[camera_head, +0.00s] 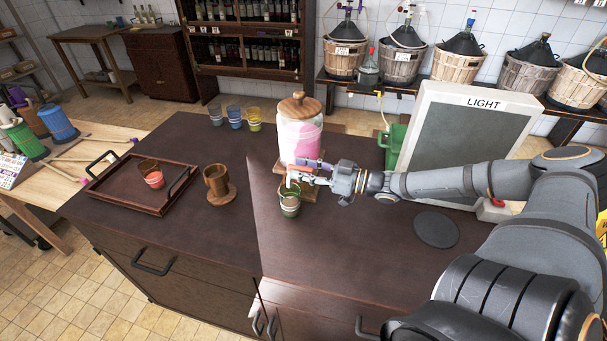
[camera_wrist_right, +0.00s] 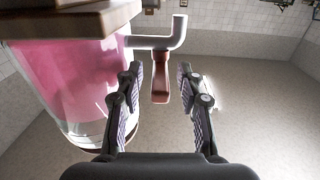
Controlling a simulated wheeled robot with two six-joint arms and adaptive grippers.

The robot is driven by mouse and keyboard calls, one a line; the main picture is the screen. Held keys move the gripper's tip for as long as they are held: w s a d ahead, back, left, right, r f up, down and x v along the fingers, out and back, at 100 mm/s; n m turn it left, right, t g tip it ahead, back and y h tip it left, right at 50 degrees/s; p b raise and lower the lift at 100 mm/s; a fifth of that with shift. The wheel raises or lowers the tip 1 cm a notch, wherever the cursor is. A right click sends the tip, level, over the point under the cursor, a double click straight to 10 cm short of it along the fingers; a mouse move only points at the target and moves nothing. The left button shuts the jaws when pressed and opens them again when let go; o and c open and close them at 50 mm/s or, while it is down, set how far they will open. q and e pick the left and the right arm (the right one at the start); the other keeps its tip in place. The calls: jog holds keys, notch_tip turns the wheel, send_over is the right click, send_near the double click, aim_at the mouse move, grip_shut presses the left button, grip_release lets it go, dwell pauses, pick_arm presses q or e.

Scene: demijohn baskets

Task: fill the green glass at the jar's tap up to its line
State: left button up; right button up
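The glass jar (camera_head: 299,138) with pink liquid and a wooden lid stands on a wooden stand at the counter's back middle. The green glass (camera_head: 289,204) stands below and in front of its tap; a pale band shows on it, but its fill level is too small to tell. My right gripper (camera_head: 303,172) is at the tap. In the right wrist view the picture looks upside down: the tap (camera_wrist_right: 167,42) is grey with a red-brown lever (camera_wrist_right: 160,88), and my open fingers are on either side of the lever with gaps. My left gripper is out of view.
A brown tray (camera_head: 124,200) holding a red-banded glass (camera_head: 153,176) lies left, near a brown mug (camera_head: 216,180) on a coaster. Several glasses stand at the back left. A framed LIGHT panel (camera_head: 463,140) stands right, behind a dark round mat (camera_head: 436,229). The front counter is clear.

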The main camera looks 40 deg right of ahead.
jog(key=shift+c, duration=0.4)
grip_shut()
jog(key=shift+f+y+b, duration=0.1)
jog(key=shift+y+b, duration=0.2)
jog(key=shift+b, duration=0.05)
jog(key=shift+d+n+g+b, duration=0.1)
jog(key=shift+n+g+b, duration=0.2)
jog(key=shift+n+g, duration=0.15)
jog(key=shift+y, duration=0.3)
jog(key=shift+o, duration=0.4)
grip_release()
